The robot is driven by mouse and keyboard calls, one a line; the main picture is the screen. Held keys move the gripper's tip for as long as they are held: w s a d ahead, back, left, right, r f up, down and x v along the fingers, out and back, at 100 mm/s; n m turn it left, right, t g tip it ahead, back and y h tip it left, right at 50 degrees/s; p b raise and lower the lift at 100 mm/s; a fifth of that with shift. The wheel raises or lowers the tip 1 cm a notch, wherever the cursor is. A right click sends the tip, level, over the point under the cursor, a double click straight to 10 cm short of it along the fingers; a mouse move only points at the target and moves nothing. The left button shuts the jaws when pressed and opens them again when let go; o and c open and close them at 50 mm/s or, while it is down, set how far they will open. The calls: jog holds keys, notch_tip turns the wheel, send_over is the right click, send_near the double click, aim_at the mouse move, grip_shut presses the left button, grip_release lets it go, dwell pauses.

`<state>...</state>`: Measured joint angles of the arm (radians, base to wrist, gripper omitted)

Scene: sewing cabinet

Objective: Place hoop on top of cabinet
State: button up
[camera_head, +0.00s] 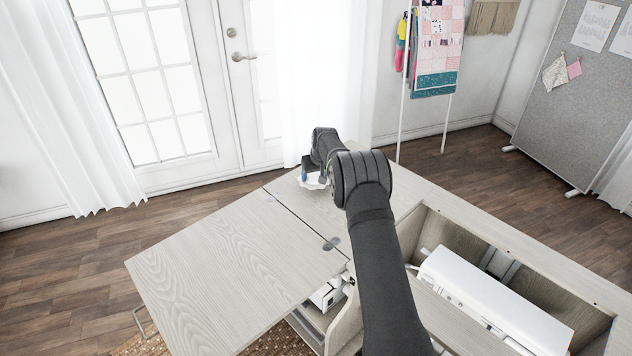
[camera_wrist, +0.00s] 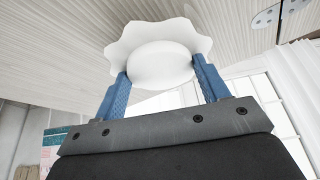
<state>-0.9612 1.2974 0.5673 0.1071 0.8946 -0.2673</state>
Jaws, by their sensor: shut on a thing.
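The hoop (camera_wrist: 163,66) shows in the wrist view as a white round piece with a scalloped white edge. My gripper (camera_wrist: 163,75) is shut on it, with one blue finger at each side. In the head view my gripper (camera_head: 314,174) is over the far part of the cabinet top (camera_head: 291,196), and a little of the white hoop (camera_head: 313,182) shows below it. The arm hides part of the hoop there. I cannot tell whether the hoop touches the wood.
The cabinet's hinged leaf (camera_head: 215,265) is spread out at the left. An open well at the right holds a white sewing machine (camera_head: 492,300). A quilt rack (camera_head: 437,50) and a grey pin board (camera_head: 575,95) stand behind. The leaf is clear.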

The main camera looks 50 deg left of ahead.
aim_at(316, 178)
jog(key=shift+f, duration=1.55)
jog(key=shift+f, duration=0.2)
jog(key=o, duration=1)
jog(key=shift+c, duration=0.2)
jog(key=shift+r, duration=0.1)
jog(key=v, duration=1.2)
